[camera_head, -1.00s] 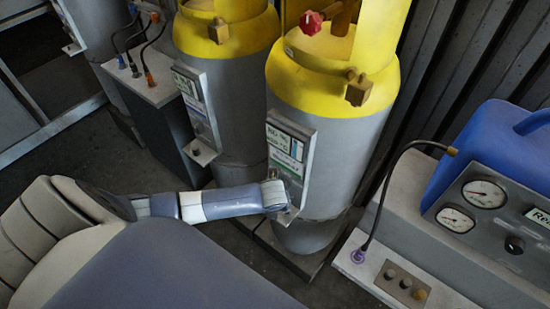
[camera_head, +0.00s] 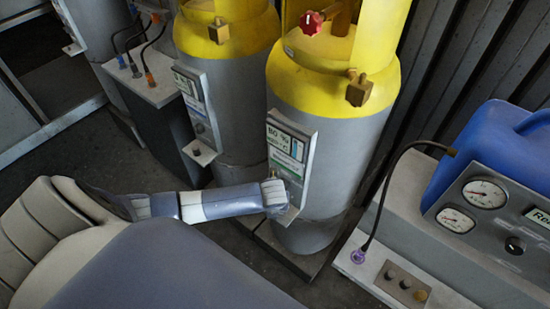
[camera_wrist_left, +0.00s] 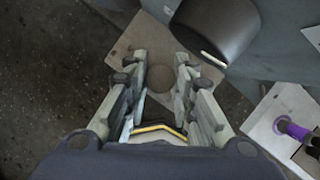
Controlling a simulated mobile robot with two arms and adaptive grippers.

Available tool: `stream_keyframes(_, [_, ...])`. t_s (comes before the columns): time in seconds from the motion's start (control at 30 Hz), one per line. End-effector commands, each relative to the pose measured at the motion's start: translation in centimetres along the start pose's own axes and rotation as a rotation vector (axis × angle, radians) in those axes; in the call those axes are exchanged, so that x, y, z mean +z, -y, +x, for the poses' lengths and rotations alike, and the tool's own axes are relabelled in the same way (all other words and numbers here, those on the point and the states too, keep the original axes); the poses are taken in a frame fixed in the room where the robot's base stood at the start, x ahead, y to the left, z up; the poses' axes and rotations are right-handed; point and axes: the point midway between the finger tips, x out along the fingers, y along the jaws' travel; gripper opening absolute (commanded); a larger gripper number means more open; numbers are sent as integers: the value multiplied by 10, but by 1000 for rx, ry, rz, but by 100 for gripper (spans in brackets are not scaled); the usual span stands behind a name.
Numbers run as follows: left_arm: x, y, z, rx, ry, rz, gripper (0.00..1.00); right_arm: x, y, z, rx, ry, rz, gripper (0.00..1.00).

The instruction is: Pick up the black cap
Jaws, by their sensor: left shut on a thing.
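My left arm comes in from the left in the head view. Its gripper (camera_head: 276,196) is at the small ledge below the label panel (camera_head: 290,150) of the nearer yellow-topped cylinder. In the left wrist view, the two fingers (camera_wrist_left: 158,90) stand on either side of a small round dark cap (camera_wrist_left: 160,78), which looks brownish-grey there. The gripper is shut on it, low over a pale flat plate (camera_wrist_left: 132,47). In the head view the gripper hides the cap. I cannot tell whether the cap still touches the surface under it. My right gripper is not in view.
A second cylinder (camera_head: 225,95) with a similar panel and ledge stands to the left. At right are a blue container (camera_head: 490,145), a gauge panel (camera_head: 470,205) and a cable with a purple connector (camera_head: 358,256). Dark floor (camera_head: 90,160) is open at left.

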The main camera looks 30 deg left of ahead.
Motion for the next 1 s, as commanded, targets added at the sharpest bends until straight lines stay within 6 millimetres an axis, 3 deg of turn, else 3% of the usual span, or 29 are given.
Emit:
stream_keyframes(0.27, [13, 0, -27, -1, 3, 1, 7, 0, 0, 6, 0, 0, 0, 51])
stream_keyframes(0.7, [-100, 0, -71, -2, -5, 2, 7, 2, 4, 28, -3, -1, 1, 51])
stream_keyframes(1.0, [-147, 1, -92, -1, -2, -1, 7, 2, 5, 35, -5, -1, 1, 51])
